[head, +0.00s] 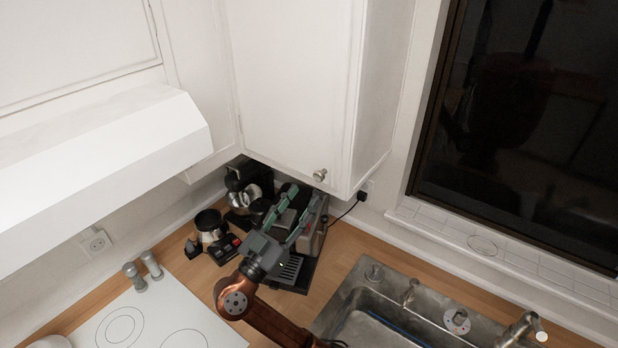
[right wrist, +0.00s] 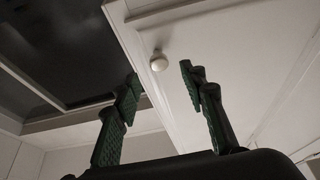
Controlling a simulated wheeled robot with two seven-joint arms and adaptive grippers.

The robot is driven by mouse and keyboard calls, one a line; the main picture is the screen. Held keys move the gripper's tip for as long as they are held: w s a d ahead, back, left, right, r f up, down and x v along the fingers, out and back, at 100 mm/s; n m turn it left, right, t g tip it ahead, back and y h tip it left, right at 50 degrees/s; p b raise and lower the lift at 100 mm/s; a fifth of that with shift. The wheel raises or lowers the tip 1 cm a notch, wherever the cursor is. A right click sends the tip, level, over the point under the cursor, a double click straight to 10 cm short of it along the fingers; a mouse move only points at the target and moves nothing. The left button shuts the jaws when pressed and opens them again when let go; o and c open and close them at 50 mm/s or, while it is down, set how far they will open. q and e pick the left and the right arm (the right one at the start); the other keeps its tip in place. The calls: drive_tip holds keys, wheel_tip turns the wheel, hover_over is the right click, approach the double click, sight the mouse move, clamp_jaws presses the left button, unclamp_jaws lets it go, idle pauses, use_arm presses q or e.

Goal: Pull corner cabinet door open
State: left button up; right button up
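The white corner cabinet door (head: 290,80) is shut in the head view, with a round metal knob (head: 320,175) at its lower right corner. My right gripper (head: 303,207) is below and a little left of the knob, pointing up toward it. In the right wrist view the knob (right wrist: 159,62) lies beyond the open fingers of the right gripper (right wrist: 158,78), between them in the picture and apart from them. Nothing is between the fingers. My left gripper is not in view.
A coffee machine (head: 309,240) and other appliances stand on the wooden counter beneath the cabinet. A white range hood (head: 110,150) juts out at left, above a white cooktop (head: 150,320). A metal sink (head: 350,300) and a dark window (head: 530,120) are at right.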

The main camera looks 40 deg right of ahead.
sight(317, 179)
drive_tip(key=p+x, duration=0.1)
drive_tip(key=x, duration=0.2)
drive_tip(key=shift+s+d+r, duration=0.1)
drive_tip(key=shift+r, duration=0.05)
drive_tip(key=shift+p+x, duration=0.5)
drive_tip(key=shift+x, duration=0.6)
drive_tip(key=shift+d, duration=0.1)
drive_tip(key=shift+c, duration=0.6)
drive_tip(key=c, duration=0.9)
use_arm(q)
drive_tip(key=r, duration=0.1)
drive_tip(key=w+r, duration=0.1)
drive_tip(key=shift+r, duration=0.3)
use_arm(e)
clamp_jaws()
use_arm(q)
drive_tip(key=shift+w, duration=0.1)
